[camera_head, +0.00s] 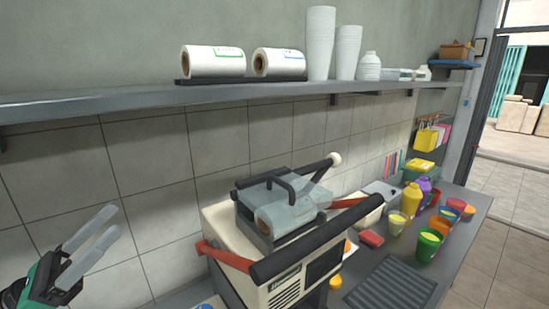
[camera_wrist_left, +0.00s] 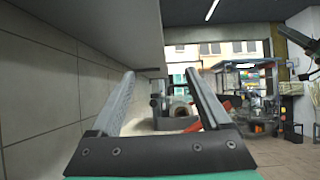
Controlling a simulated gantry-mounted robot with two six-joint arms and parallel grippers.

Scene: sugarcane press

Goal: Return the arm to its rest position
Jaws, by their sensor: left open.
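My left gripper (camera_head: 97,241) is at the lower left of the head view, in front of the tiled wall. Its two grey fingers are apart and nothing is between them. In the left wrist view my left gripper (camera_wrist_left: 160,95) also shows open and empty. It is to the left of the press (camera_head: 275,235), clear of it. The press is a cream box with red levers, a thick black bar and a clear cover on top. In the left wrist view part of the press, with a red lever, shows beyond the fingers. My right gripper is not in the head view.
A grey wall shelf (camera_head: 130,106) holds film rolls (camera_head: 213,61) and stacked white cups (camera_head: 320,43). The counter (camera_head: 467,232) right of the press carries coloured cups, bottles and a dark ribbed mat (camera_head: 390,285). A doorway is at the far right.

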